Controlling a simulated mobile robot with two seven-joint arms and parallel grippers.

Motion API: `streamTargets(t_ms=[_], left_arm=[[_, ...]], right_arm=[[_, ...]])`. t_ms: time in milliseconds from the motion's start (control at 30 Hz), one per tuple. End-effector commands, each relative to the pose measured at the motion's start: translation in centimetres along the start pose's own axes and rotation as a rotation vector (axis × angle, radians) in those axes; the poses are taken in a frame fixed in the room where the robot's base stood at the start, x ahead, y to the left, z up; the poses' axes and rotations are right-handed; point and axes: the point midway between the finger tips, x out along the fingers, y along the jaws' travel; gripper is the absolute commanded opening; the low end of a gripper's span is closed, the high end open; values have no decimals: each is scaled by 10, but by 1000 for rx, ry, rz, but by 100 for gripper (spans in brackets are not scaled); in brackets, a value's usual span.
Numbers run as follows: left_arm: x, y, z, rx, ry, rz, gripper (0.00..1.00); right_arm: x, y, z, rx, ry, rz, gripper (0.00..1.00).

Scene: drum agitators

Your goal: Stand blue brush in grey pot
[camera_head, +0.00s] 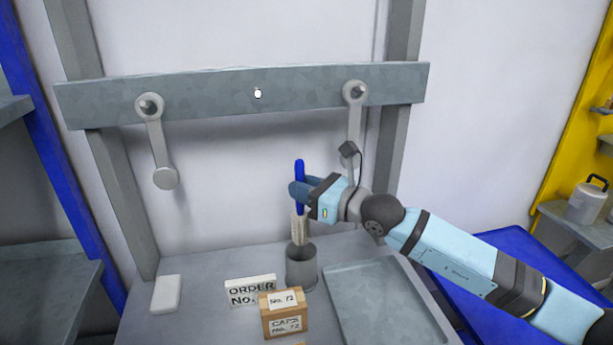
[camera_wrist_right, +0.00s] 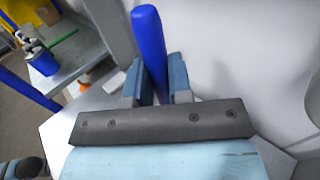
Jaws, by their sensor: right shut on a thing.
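The blue brush (camera_head: 299,172) is upright in my right gripper (camera_head: 298,190), with its pale bristles (camera_head: 300,231) pointing down. The gripper is shut on the blue handle, which also shows between the fingers in the right wrist view (camera_wrist_right: 150,45). The grey pot (camera_head: 301,268) stands on the table directly below the brush. The bristles' lower end is at the pot's mouth; I cannot tell how far inside it is. My left gripper is not in view.
A grey tray (camera_head: 386,312) lies to the right, and a white block (camera_head: 166,294) lies to the left. A grey rail with two cranks (camera_head: 240,95) spans the back.

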Motion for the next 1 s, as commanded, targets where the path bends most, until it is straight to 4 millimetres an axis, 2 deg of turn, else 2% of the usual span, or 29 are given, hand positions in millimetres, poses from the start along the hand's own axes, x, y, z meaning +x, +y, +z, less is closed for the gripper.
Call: streamTargets(t_ms=[133, 400, 800, 1000], left_arm=[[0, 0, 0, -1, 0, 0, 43], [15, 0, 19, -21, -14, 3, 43], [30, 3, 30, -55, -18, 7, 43], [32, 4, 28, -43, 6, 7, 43]], right_arm=[[0, 5, -12, 0, 0, 2, 0], [-1, 0, -39, 2, 0, -1, 0], [-3, -8, -70, 1, 0, -5, 0], [-4, -10, -83, 0, 0, -7, 0]])
